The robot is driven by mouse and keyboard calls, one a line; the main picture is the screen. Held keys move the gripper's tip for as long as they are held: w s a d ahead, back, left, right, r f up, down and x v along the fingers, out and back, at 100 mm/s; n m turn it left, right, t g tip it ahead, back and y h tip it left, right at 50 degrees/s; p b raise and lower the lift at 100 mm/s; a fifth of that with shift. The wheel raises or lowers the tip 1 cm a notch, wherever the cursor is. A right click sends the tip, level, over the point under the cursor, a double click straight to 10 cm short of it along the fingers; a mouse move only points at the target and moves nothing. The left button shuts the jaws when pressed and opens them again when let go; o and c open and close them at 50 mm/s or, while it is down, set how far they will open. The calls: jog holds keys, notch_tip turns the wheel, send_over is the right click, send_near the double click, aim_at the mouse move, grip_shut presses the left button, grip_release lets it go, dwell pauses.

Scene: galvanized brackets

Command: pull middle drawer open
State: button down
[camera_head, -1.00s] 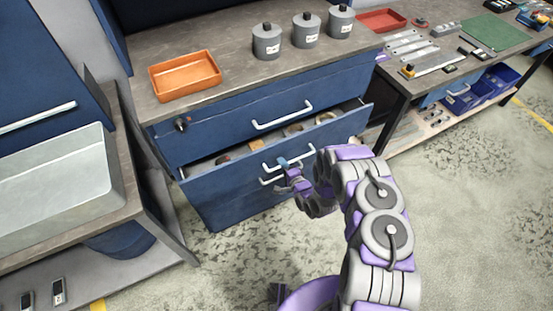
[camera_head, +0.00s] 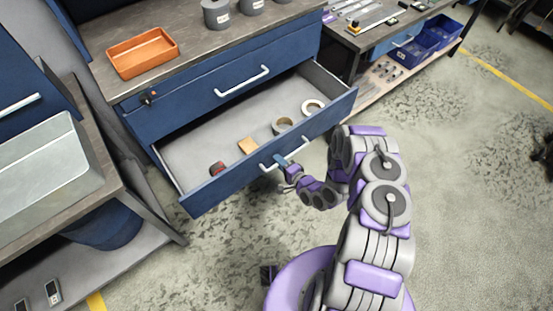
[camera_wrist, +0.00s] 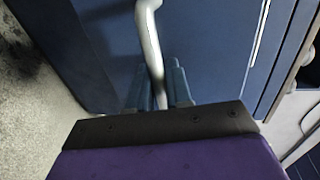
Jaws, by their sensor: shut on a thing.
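The blue middle drawer (camera_head: 225,187) stands wide open in the head view, its grey inside showing. Its pale bar handle (camera_head: 300,146) is on the front panel. My gripper (camera_head: 281,161) is at this handle, shut on it, with my arm reaching in from the lower right. In the wrist view, the handle (camera_wrist: 149,38) runs down between the two blue fingers of my gripper (camera_wrist: 157,88), and the blue drawer front (camera_wrist: 90,40) lies behind it. The part of the handle deepest in the grip is partly hidden.
The drawer holds a tan block (camera_head: 247,146), a red-and-black roll (camera_head: 217,169) and two ring-shaped rolls (camera_head: 312,106). The top drawer (camera_head: 200,98) above is shut. An orange tray (camera_head: 142,53) sits on the worktop. A grey bin (camera_head: 45,170) stands left. Speckled floor is open at right.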

jog(key=shift+s+d+f, duration=0.1)
jog(key=shift+s+f, duration=0.05)
jog(key=shift+s, duration=0.05)
jog(key=c, duration=1.2)
grip_release()
jog(key=shift+w, duration=0.1)
jog(key=shift+c, duration=0.2)
jog(key=p+v, duration=0.1)
jog(key=v, duration=1.6)
jog(key=shift+d, duration=0.15)
